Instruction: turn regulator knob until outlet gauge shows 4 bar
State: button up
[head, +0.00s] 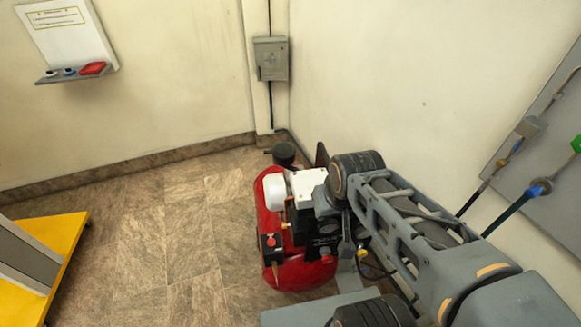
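A red air compressor (300,275) stands on the floor near the room's corner, with a white motor cover (309,186) on top. Dark round fittings that may be gauges show on its right side, partly behind my arm (410,215). They are too small and dark to read. I cannot pick out the regulator knob or the outlet gauge with certainty. My arm reaches from the lower right to beside the compressor. I cannot make out my gripper's fingers.
A small red-topped switch box (270,242) is on the compressor's near left. A grey wall box (271,60), a shelf with small items (76,72) and a grey panel with hoses (545,150) are on the walls. A yellow platform (62,232) stands left. The floor between is clear.

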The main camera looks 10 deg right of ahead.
aim_at(327, 259)
jog(key=k, duration=1)
jog(key=u, duration=1.2)
jog(key=i, duration=0.65)
jog(key=z, duration=1.45)
